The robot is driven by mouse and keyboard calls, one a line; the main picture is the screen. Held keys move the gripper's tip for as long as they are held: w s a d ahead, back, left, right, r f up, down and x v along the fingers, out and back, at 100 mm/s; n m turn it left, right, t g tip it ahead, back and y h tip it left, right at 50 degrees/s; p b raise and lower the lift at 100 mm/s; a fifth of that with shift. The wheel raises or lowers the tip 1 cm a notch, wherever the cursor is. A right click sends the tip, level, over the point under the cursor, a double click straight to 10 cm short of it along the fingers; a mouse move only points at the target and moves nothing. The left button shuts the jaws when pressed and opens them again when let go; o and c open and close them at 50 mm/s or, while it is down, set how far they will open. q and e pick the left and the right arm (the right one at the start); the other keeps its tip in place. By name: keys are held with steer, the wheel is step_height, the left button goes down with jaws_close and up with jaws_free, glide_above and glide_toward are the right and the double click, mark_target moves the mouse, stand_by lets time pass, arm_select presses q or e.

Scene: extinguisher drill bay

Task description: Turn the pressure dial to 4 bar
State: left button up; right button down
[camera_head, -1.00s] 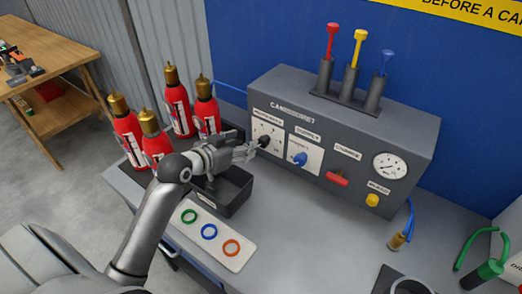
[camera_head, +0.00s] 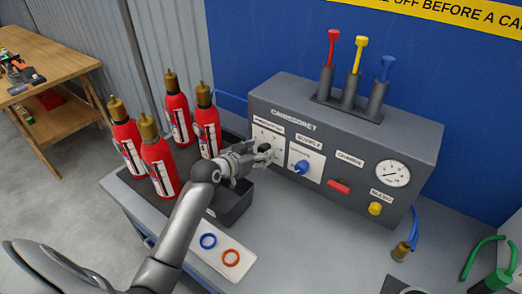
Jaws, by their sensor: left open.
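The pressure dial (camera_head: 265,147) is a black knob on a white scale plate at the left end of the grey panel (camera_head: 330,125). My left gripper (camera_head: 257,153) is at the dial, its fingers open and around or just beside the knob. I cannot tell whether they touch it. The fingers hide part of the knob and scale, so the pointer's reading is unclear. My right gripper is not in view.
Several red extinguishers (camera_head: 158,166) stand left of my arm. A black bin (camera_head: 234,206) lies below the gripper. A blue supply knob (camera_head: 302,167), red lever (camera_head: 339,187), yellow button (camera_head: 375,208) and gauge (camera_head: 392,173) sit to the right.

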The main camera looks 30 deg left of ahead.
arm_select(q)
steer(key=shift+x, duration=0.95)
steer(key=shift+c, duration=0.2)
